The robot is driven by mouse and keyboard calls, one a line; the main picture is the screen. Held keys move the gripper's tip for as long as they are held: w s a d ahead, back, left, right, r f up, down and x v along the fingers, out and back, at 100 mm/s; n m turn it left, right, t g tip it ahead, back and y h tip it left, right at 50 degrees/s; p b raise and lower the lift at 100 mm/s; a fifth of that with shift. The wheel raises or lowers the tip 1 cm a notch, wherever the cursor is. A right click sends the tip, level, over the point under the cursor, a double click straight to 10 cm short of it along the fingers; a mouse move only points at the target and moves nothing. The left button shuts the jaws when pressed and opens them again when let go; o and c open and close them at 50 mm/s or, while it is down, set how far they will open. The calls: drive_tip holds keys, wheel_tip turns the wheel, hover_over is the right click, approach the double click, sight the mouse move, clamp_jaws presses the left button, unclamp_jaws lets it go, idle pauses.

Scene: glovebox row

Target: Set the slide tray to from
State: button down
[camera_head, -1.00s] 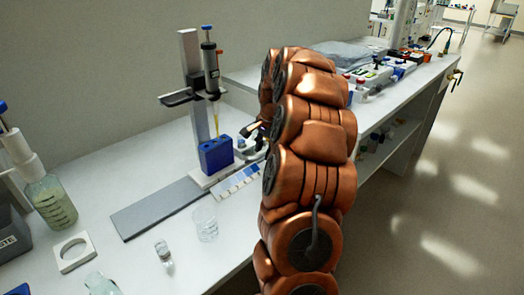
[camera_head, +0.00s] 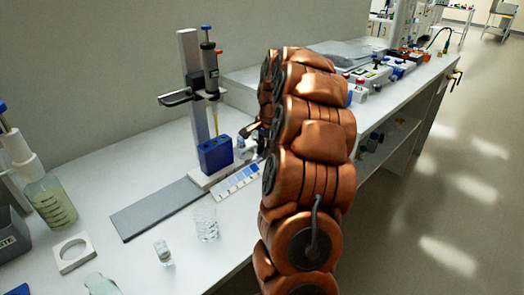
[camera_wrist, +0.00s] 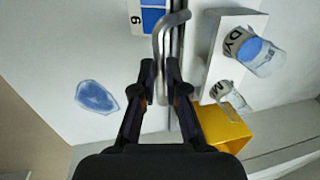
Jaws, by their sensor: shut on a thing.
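My gripper (camera_wrist: 160,68) is shut on a bent grey metal rod (camera_wrist: 182,17), shaped like a handle. I cannot tell which part the rod belongs to. A white strip with blue squares and the digit 6 (camera_wrist: 152,18) lies beside it; a similar strip (camera_head: 237,182) shows on the bench in the head view. No part is clearly marked as the slide tray. A flat grey slab (camera_head: 160,208) lies left of the strip. In the head view my arm hides most of the gripper.
A stand with a pipette (camera_head: 210,70) rises behind a blue block (camera_head: 215,155). A white rack with a labelled vial (camera_wrist: 262,55) and a yellow container (camera_wrist: 222,125) are right of my gripper. A beaker (camera_head: 205,224), small vial (camera_head: 163,252) and white ring block (camera_head: 74,252) stand at the front left.

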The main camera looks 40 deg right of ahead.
drive_tip(key=shift+a, duration=0.1)
drive_tip(key=a, duration=0.9)
drive_tip(key=shift+w+b, duration=0.15)
drive_tip(key=shift+b, duration=0.2)
drive_tip(key=c, duration=1.2)
unclamp_jaws()
drive_tip(key=shift+d, duration=0.1)
